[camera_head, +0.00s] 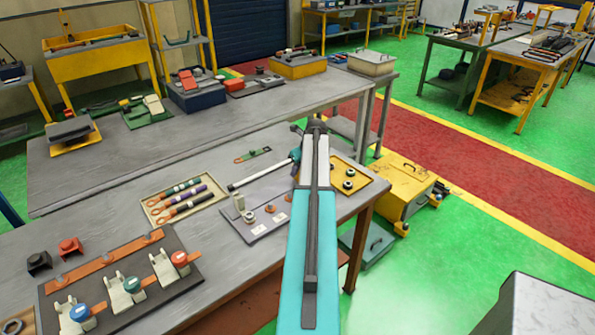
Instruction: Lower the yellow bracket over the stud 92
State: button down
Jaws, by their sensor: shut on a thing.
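My teal and grey arm reaches up the middle of the view, and my gripper is not clearly visible; the arm hides what lies behind it. I cannot make out a yellow bracket. A grey plate (262,233) on the near bench carries several small upright parts and pale labels. The labels are too small to read, so I cannot tell which is stud 92.
A tan tray (153,207) holds tools with coloured handles. A yellow tray (377,187) holds metal rings right of my arm. A dark board (120,295) with several white clamps lies front left. A pale rod (258,178) lies behind the plate. Bare bench (235,275) lies in front.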

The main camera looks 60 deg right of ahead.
jog(key=shift+f, duration=0.15)
jog(key=c, duration=1.5)
grip_release()
jog(key=shift+r+p, duration=2.05)
jog(key=shift+r, duration=1.45)
